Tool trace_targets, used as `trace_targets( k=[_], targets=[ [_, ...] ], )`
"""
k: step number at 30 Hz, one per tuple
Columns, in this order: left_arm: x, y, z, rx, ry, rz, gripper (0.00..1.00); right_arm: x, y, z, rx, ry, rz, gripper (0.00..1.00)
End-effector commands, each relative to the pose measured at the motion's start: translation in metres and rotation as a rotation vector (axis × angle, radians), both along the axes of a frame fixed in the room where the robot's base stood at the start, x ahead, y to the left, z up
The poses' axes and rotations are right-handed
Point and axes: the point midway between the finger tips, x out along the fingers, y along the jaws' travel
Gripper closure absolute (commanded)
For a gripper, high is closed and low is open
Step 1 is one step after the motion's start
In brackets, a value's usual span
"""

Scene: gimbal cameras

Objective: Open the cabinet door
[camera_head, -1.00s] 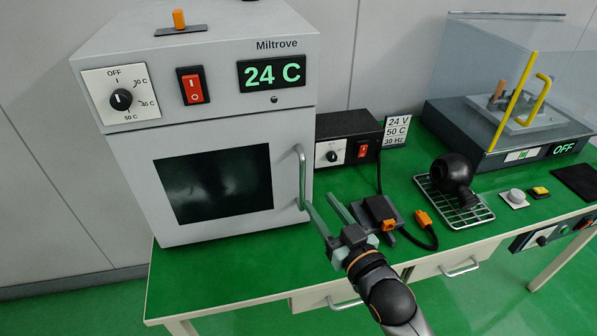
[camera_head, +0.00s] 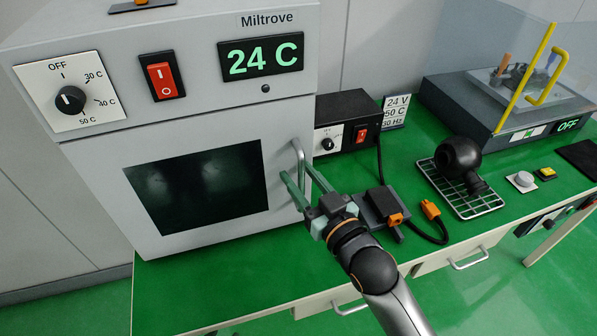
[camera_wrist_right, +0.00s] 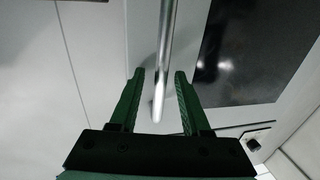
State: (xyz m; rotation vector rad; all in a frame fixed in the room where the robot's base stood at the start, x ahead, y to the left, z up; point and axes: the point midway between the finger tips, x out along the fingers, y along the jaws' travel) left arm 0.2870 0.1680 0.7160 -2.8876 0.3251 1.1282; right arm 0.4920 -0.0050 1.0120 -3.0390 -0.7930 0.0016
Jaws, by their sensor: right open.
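The grey cabinet (camera_head: 100,190) labelled Miltrove stands on the green bench, its door (camera_head: 283,125) shut, with a dark window (camera_head: 200,190). A vertical metal bar handle (camera_head: 299,165) is at the door's right edge. My right gripper (camera_head: 294,178) is open at the handle, its two fingers reaching toward the lower part of it. In the right wrist view the handle (camera_wrist_right: 163,70) runs down between the two open fingers (camera_wrist_right: 158,82), with gaps on both sides. My left gripper is not in view.
A black power supply (camera_head: 345,120) stands right of the cabinet. A dark block with an orange connector (camera_head: 384,205) lies near my right wrist. A wire rack (camera_head: 465,195) holds a black round device (camera_head: 458,158). Green bench top (camera_head: 240,270) is clear in front.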

Motion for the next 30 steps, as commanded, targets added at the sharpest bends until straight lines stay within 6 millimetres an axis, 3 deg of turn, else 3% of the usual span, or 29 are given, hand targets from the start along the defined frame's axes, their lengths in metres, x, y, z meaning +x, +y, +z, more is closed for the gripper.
trace_targets(
  k=[7, 19, 30],
  targets=[
    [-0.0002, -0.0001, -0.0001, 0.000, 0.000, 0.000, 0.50, -0.0002, 0.0001, 0.0001, 0.001, 0.000, 0.000, 0.55],
    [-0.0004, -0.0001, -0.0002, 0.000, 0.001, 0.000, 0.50, 0.0000, 0.0001, 0.0001, 0.001, 0.000, 0.000, 1.00],
    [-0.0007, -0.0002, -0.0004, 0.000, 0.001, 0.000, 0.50, 0.0000, 0.0001, 0.0002, 0.001, 0.000, 0.000, 1.00]
  ],
)
